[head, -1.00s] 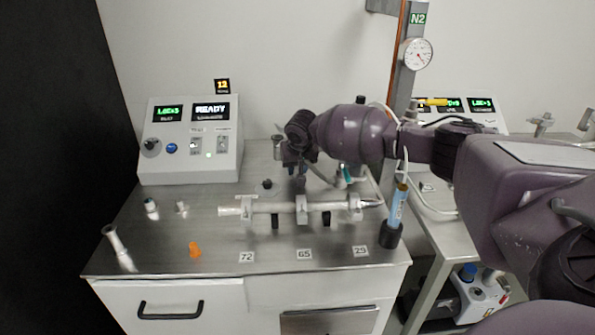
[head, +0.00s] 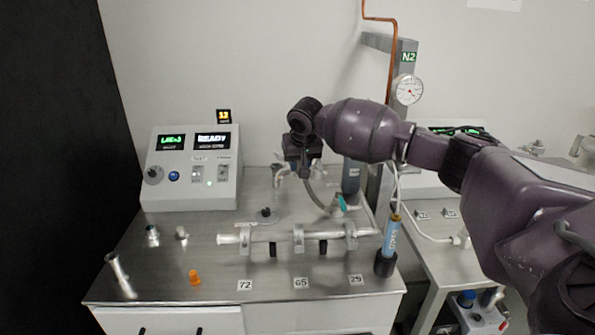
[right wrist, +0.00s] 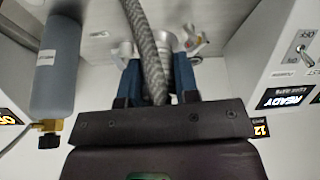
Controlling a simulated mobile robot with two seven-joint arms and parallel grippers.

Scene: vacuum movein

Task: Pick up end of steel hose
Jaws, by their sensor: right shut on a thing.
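The steel hose (right wrist: 147,40) is a grey braided tube in the right wrist view. It runs from the top edge down between the two blue fingers of my right gripper (right wrist: 156,82), which is shut on it near its end. In the head view my right gripper (head: 304,170) is above the back of the steel bench. The hose (head: 316,195) hangs below it and curves down to the right toward a teal-handled valve (head: 340,204). The hose end itself is mostly hidden by the gripper. My left gripper is not in view.
A steel tube in clamps (head: 300,235) lies across the bench (head: 215,282). A control box reading READY (head: 192,170) stands at the back left. A blue-labelled cylinder (head: 390,238) stands at the right edge, and a grey bottle (right wrist: 58,65) is close to the gripper.

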